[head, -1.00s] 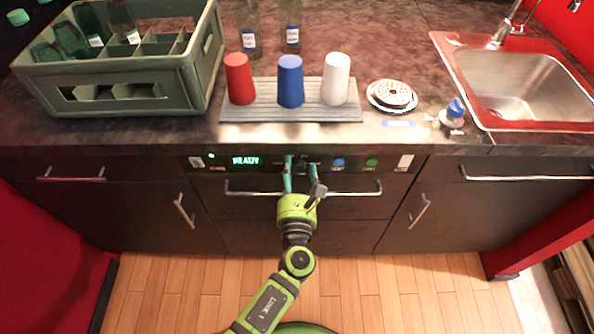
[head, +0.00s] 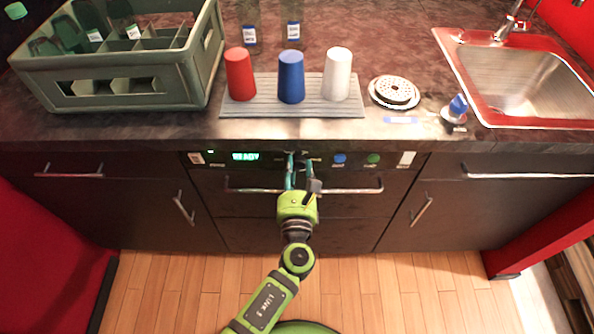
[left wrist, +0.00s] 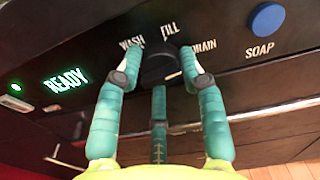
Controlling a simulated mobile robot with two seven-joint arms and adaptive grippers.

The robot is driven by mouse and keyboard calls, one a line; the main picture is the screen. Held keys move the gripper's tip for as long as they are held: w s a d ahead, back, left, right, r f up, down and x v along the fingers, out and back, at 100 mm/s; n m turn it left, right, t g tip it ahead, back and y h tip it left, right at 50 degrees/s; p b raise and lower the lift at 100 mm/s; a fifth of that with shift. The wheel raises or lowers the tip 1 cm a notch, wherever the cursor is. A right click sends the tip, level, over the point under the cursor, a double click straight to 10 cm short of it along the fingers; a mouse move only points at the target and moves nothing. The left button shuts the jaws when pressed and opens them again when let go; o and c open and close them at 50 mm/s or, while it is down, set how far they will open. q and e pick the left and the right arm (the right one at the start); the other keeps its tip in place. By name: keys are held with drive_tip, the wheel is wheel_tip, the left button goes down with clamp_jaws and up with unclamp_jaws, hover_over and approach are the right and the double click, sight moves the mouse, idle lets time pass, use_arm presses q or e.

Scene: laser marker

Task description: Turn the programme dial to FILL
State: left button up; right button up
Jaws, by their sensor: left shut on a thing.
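The dark round programme dial (left wrist: 160,68) is on the black front panel in the left wrist view, below the labels WASH, FILL and DRAIN. FILL (left wrist: 170,29) is above it, WASH (left wrist: 131,42) to its upper left, DRAIN (left wrist: 203,46) to its upper right. A pale mark shows at the dial's lower right edge; I cannot tell for sure which label the dial points to. My left gripper (left wrist: 160,62) is shut on the dial, with teal fingers on both sides and a third below. In the head view my left gripper (head: 301,160) hides most of the dial. My right gripper is out of view.
A lit READY display (left wrist: 66,83) is left of the dial; a blue SOAP button (left wrist: 267,18) is to its right. A drawer handle (head: 345,190) runs below the panel. Red, blue and white cups stand on a grey mat (head: 230,108) on the counter above.

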use_arm(q)
drive_tip(key=n+b, duration=0.3)
drive_tip(key=n, duration=0.2)
drive_tip(key=shift+w+r+b, duration=0.15)
drive_tip(key=shift+r+b, duration=0.05)
drive_tip(key=shift+b, duration=0.2)
drive_tip(key=n+b, duration=0.2)
drive_tip(key=n, duration=0.2)
drive_tip(key=shift+a, duration=0.15)
drive_tip(key=shift+r+n+b, duration=0.1)
drive_tip(key=shift+n+b, duration=0.5)
drive_tip(key=shift+a+n, duration=0.1)
drive_tip(key=shift+n, duration=0.2)
drive_tip(key=o, duration=1.1)
drive_tip(key=shift+o, duration=0.2)
drive_tip(key=shift+a, duration=0.1)
